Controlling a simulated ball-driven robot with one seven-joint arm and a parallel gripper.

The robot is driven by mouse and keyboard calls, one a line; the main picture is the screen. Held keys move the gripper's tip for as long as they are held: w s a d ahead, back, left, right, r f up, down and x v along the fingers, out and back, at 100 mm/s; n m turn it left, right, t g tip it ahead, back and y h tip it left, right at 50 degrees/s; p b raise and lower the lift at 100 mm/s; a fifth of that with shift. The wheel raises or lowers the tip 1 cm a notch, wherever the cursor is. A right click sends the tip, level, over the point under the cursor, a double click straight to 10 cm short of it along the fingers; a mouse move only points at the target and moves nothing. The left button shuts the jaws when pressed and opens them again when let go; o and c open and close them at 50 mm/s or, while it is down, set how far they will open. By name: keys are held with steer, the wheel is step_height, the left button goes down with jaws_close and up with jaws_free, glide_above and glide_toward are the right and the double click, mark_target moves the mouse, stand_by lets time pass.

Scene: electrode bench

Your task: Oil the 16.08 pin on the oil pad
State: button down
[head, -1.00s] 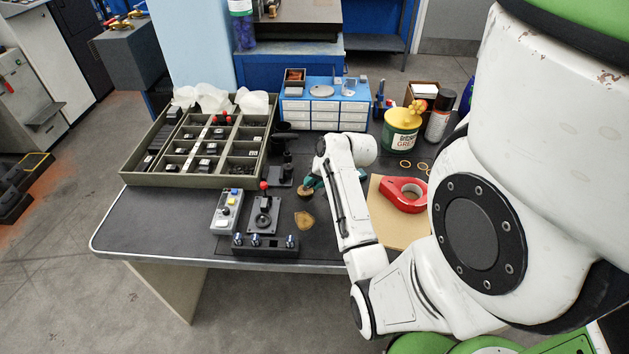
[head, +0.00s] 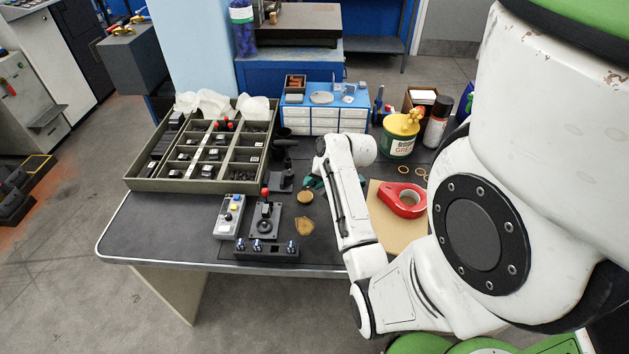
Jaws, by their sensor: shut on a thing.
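My gripper (head: 314,183) shows only as a small teal and dark tip at the left of my white forearm. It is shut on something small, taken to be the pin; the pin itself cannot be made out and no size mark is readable. A round tan pad (head: 305,197), which looks like the oil pad, lies on the dark bench just below and left of my gripper. My gripper is beside or a little above the pad; the gap between them cannot be judged. A brown irregular patch (head: 304,226) lies nearer the front.
A divided tray (head: 190,186) with several small parts stands at the left. A lever fixture (head: 266,220), a button box (head: 229,216) and a knob bar (head: 266,250) stand left of my arm. A blue drawer unit (head: 325,112) stands behind.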

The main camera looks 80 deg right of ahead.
mark_target(314, 183)
steer(key=shift+r+p, duration=2.1)
steer(key=shift+r, duration=0.1)
steer(key=shift+f, duration=0.1)
